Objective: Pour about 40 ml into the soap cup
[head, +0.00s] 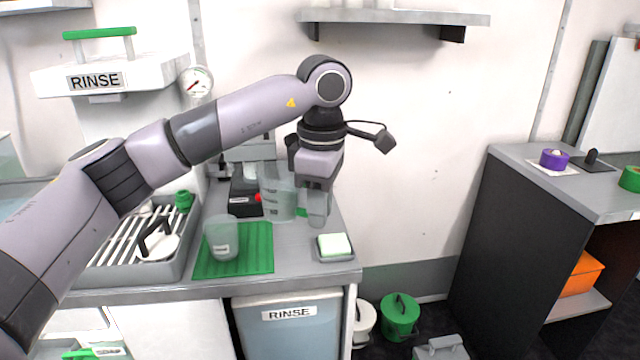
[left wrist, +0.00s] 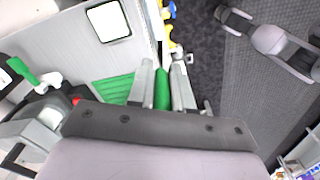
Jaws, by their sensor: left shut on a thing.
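A clear cup with a small white label (head: 222,240) stands upright on the green ribbed mat (head: 262,258) on the counter; I take it for the soap cup, but its label is too small to read. A clear jug with measuring lines (head: 278,196) is to the right of and behind it. My left gripper (head: 317,215) points down at the jug's right side. It is shut on a green part, seemingly the jug's handle, which also shows between the fingers in the left wrist view (left wrist: 162,90). The jug looks about upright. Its contents cannot be told. My right gripper is out of view.
A sink rack (head: 135,245) is left of the mat. A wall shelf (head: 395,17) hangs above.

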